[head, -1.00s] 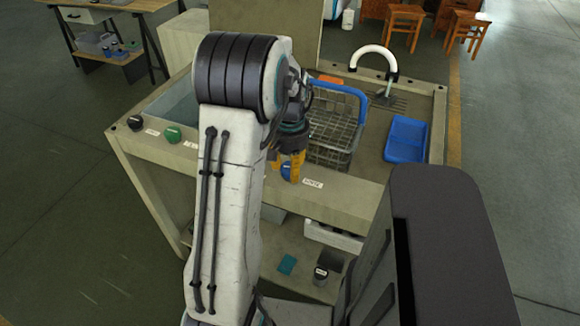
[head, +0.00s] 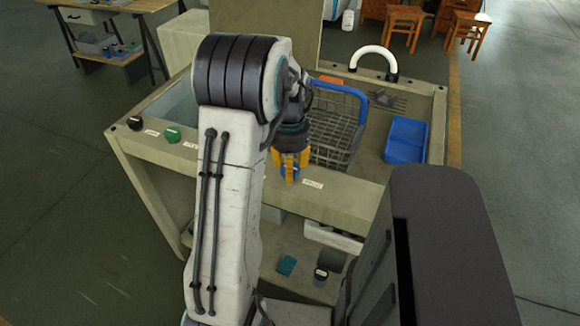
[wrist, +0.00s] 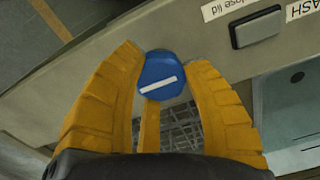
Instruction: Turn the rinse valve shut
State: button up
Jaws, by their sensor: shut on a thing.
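The blue knob of the rinse valve (wrist: 160,76) sits on the front panel of the sink bench, with a white bar across its face. In the wrist view the bar lies nearly crosswise, tilted slightly. My gripper (wrist: 157,62) has yellow fingers around the knob, shut on it. In the head view my gripper (head: 289,170) points down at the front panel, and a little of the blue knob (head: 290,177) shows between the fingers. The white spout (head: 375,50) at the back of the bench shows no water stream.
A green knob (head: 172,135) and a black knob (head: 135,123) sit further left on the panel. A wire basket (head: 333,140) with a blue handle and a blue tray (head: 406,140) are on the bench top. A grey button (wrist: 257,27) is near the knob.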

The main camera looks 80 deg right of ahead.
jog(key=shift+a+f, duration=0.1)
jog(key=o, duration=1.2)
jog(key=shift+r, duration=0.2)
notch_tip(320, 180, up, 12)
jog(key=shift+f, duration=0.15)
dwell(0.5)
